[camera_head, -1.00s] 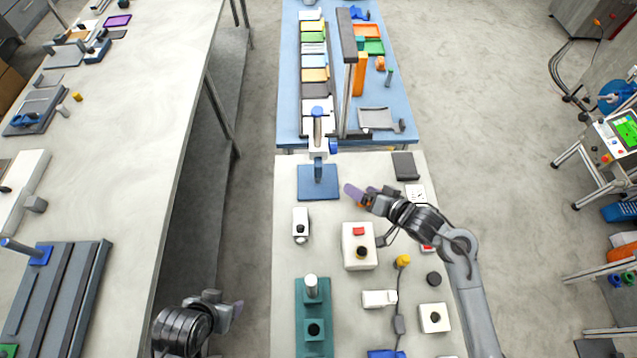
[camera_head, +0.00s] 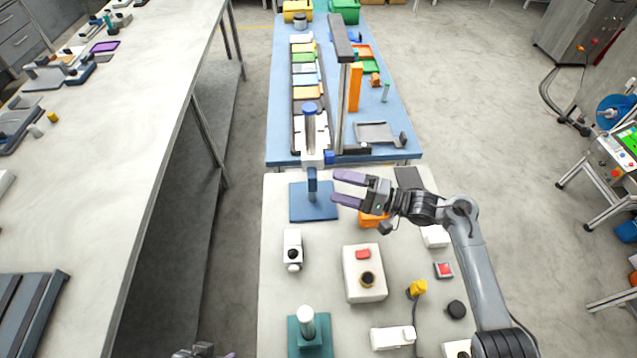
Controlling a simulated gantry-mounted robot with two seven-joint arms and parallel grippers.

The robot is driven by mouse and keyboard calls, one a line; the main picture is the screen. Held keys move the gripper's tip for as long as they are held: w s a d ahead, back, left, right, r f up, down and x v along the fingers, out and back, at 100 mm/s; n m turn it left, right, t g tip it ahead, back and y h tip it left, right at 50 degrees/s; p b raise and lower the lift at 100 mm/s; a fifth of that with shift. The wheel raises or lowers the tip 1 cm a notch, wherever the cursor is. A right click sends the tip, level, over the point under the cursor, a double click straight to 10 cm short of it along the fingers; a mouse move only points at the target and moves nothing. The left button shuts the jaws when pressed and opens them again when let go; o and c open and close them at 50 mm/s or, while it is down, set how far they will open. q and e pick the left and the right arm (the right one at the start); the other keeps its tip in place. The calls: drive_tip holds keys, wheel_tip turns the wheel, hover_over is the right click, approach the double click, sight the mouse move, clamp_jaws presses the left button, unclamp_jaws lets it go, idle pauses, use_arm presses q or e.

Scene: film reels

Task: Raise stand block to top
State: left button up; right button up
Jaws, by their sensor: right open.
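The stand has a flat blue base (camera_head: 326,212) and a blue upright post (camera_head: 312,183) near the back of the white table. A white block (camera_head: 312,158) with a blue knob (camera_head: 330,157) on its right side sits on the post. A blue round top (camera_head: 309,107) shows above it. My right gripper (camera_head: 349,189) is open and empty, its two purple fingers pointing left at the post. It appears just right of the post and lower in the picture than the block, apart from both. My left gripper (camera_head: 212,353) is mostly cut off at the bottom edge.
A white box with a red button (camera_head: 363,254), a small white device (camera_head: 292,250) and an orange object (camera_head: 373,220) lie near the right arm. Behind the stand, a blue table (camera_head: 281,140) holds coloured trays and a tall grey post (camera_head: 343,100).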

drive_tip(key=b+x, duration=0.1)
drive_tip(key=x, duration=0.5)
drive_tip(key=shift+a, duration=0.2)
drive_tip(key=c, duration=1.4)
wheel_tip(320, 180, up, 8)
drive_tip(key=p, duration=0.9)
hover_over(313, 169)
drive_tip(key=s+d, duration=0.1)
drive_tip(key=s, duration=0.1)
drive_tip(key=shift+w+r, duration=0.1)
drive_tip(key=shift+w, duration=0.05)
drive_tip(key=shift+c, duration=0.2)
drive_tip(key=o, duration=1.4)
drive_tip(key=shift+d, duration=0.1)
drive_tip(key=shift+o, duration=0.2)
drive_tip(key=shift+f, duration=0.2)
